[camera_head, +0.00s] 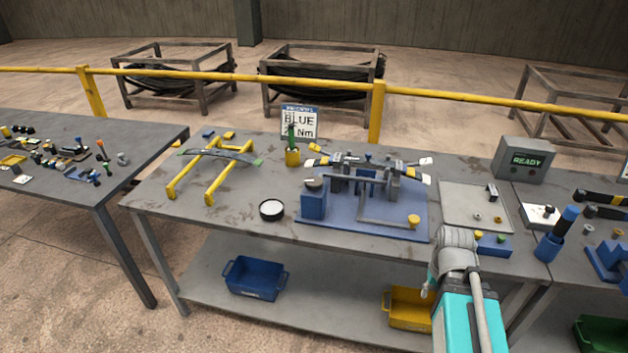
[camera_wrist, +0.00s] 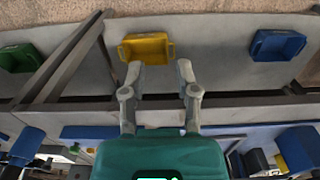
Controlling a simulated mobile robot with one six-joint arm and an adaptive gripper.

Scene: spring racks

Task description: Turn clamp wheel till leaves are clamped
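A blue clamp fixture (camera_head: 345,222) stands on the middle bench, with grey uprights and a grey bar across it. A round grey-topped part (camera_head: 314,184) sits on its blue block at the left, and a yellow knob (camera_head: 413,221) sits at its front right. I cannot tell which one is the clamp wheel. Light-tipped strips (camera_head: 424,161) lie at the uprights; whether they are clamped is too small to tell. My gripper (camera_wrist: 160,70) is open and empty in the wrist view, its fingers apart. My arm shows at the bench's front right, away from the fixture.
A curved leaf (camera_head: 232,154) rests on a yellow stand at the left. A yellow bin (camera_head: 408,309) and a blue bin (camera_head: 255,279) stand on the lower shelf. A display (camera_head: 523,160) reads READY. A round dish (camera_head: 271,210) stands left of the fixture.

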